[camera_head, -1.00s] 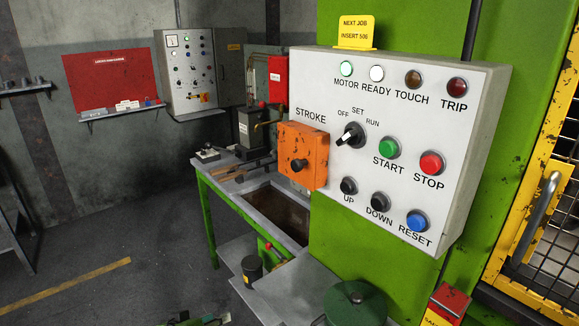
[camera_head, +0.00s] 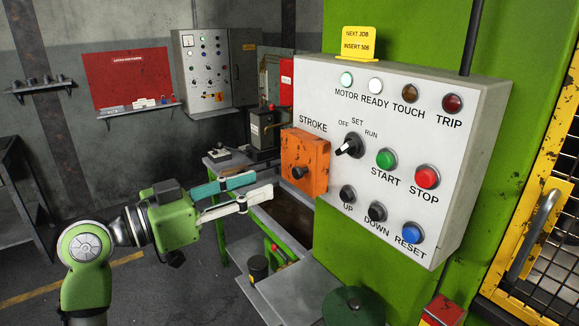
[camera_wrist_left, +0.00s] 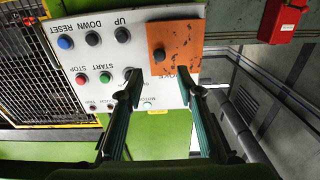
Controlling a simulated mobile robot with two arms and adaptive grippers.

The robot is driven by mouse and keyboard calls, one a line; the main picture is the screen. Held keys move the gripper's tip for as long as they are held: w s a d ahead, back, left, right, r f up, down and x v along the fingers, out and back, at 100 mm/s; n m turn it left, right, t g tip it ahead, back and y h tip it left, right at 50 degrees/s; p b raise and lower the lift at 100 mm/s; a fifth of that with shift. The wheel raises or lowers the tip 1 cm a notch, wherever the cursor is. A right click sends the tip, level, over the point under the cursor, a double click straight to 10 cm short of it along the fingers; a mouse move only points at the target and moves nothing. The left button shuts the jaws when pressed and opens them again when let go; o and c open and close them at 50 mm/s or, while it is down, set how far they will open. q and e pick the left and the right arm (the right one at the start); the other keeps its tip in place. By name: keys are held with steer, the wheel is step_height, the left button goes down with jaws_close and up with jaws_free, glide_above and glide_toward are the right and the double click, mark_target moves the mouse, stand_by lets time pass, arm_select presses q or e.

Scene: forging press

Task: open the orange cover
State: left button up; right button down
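The orange cover (camera_head: 305,161) is a square plate with a dark round knob (camera_head: 299,172), under the word STROKE on the grey control panel (camera_head: 440,118). It lies closed against the panel. My left gripper (camera_head: 264,187) is open and empty, to the left of the cover and a little below it, apart from it. In the left wrist view, the cover (camera_wrist_left: 181,40) appears upside down, ahead of the two spread fingers (camera_wrist_left: 160,100), with its knob (camera_wrist_left: 159,55) between their lines. My right gripper is in neither view.
The panel carries a selector switch (camera_head: 349,146), several push buttons and lamps. Below is a workbench (camera_head: 232,187) with a dark recess. A green round lid (camera_head: 355,306) sits lower down. A yellow mesh guard (camera_head: 535,215) stands at right. Floor at left is open.

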mark_target(295, 173)
arm_select(q)
steer(key=p+x, duration=0.2)
steer(key=x, duration=0.6)
steer(key=shift+s+r+p, duration=0.1)
steer(key=shift+r+p, duration=0.05)
steer(key=shift+p, duration=0.2)
steer(key=shift+w+d, duration=0.3)
steer(key=shift+d, duration=0.1)
jaws_close()
